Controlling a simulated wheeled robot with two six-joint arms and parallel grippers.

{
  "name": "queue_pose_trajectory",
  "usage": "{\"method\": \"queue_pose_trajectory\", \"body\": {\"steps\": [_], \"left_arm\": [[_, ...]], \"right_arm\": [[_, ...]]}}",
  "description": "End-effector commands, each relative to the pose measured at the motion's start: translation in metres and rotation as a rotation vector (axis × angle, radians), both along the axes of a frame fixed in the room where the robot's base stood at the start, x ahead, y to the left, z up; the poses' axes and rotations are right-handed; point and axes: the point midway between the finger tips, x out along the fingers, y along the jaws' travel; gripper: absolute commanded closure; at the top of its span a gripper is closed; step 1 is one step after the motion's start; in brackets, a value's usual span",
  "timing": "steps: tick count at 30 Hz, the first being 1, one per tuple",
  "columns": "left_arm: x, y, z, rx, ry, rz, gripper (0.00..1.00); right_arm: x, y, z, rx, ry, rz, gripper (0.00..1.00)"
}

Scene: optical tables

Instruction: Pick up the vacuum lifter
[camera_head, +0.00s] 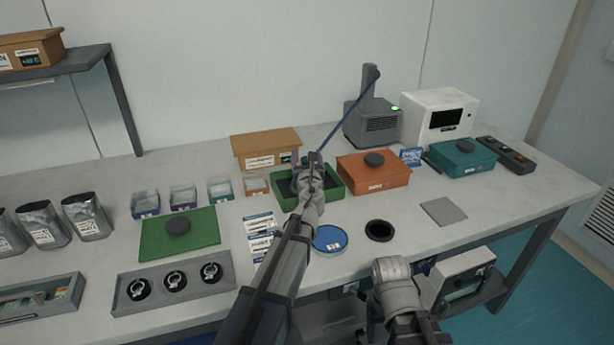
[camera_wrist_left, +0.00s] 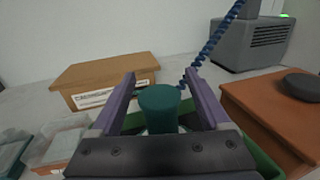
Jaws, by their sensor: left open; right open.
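The vacuum lifter (camera_wrist_left: 160,105) is a teal-green cylinder with a coiled blue hose (camera_head: 345,117) running up to the arm of a grey pump unit (camera_head: 372,125). In the left wrist view it stands between the two purple fingers of my left gripper (camera_wrist_left: 160,92), which is open around it; contact cannot be told. In the head view my left gripper (camera_head: 314,162) is over the green tray (camera_head: 335,192) and mostly hides the lifter. My right gripper (camera_head: 372,310) is low at the table's front edge, open, its fingers hard to make out.
An orange box (camera_head: 373,179) with a dark knob stands right of the tray, and a cardboard box (camera_head: 266,147) behind it. Small clear bins (camera_head: 220,188) stand to the left. A blue disc (camera_head: 330,239) and a dark round hole (camera_head: 380,231) lie in front.

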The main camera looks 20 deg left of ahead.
Motion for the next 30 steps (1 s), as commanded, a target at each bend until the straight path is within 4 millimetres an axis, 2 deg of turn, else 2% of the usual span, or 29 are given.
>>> {"method": "queue_pose_trajectory", "body": {"steps": [2,4,23,30], "left_arm": [[-0.0008,-0.0002,0.0,0.0,0.0,0.0,0.2],[-0.0009,-0.0002,0.0,0.0,0.0,0.0,0.27],[-0.0011,-0.0003,0.0,0.0,0.0,0.0,0.98],[-0.0011,-0.0003,0.0,0.0,0.0,0.0,1.0]], "right_arm": [[0.0,0.0,0.0,0.0,0.0,0.0,0.32],[0.0,0.0,0.0,0.0,0.0,0.0,0.32],[0.0,0.0,0.0,0.0,0.0,0.0,0.32],[0.0,0.0,0.0,0.0,0.0,0.0,0.32]]}}
